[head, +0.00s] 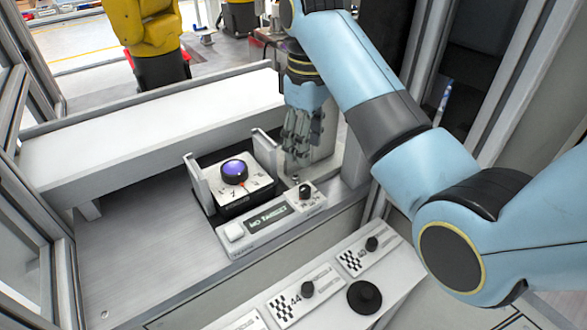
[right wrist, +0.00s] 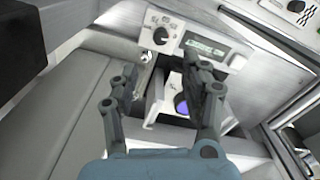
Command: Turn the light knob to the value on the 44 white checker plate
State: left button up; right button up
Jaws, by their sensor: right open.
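A black knob with a purple top (head: 234,171) sits on a white-faced box with markings and a small red mark in front of the knob. The purple top also shows in the right wrist view (right wrist: 181,106). A panel in front has a display (head: 268,219) that seems to read "NO TARGET" and a small black knob (head: 305,191), also in the right wrist view (right wrist: 160,36). The white checker plate marked 44 (head: 284,311) has its own black knob (head: 308,289). My right gripper (head: 299,150) is open and empty, right of the purple-topped knob and above the panel's small knob.
A white button (head: 234,232) is on the panel's left end. Another checker plate (head: 352,260) with a knob lies right of the 44 plate, near a large black round knob (head: 364,297). Upright white brackets flank the box. A long white ledge (head: 150,140) runs behind.

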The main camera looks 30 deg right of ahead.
jog(key=b, duration=0.5)
send_over(305, 188)
notch_tip(305, 188, down, 5)
jog(key=shift+f, duration=0.15)
notch_tip(305, 188, down, 5)
jog(key=shift+f+b, duration=0.1)
jog(key=shift+b, duration=0.3)
jog(key=shift+c, duration=0.3)
pick_arm(q)
notch_tip(305, 188, down, 6)
jog(key=s, duration=0.2)
pick_arm(e)
grip_shut()
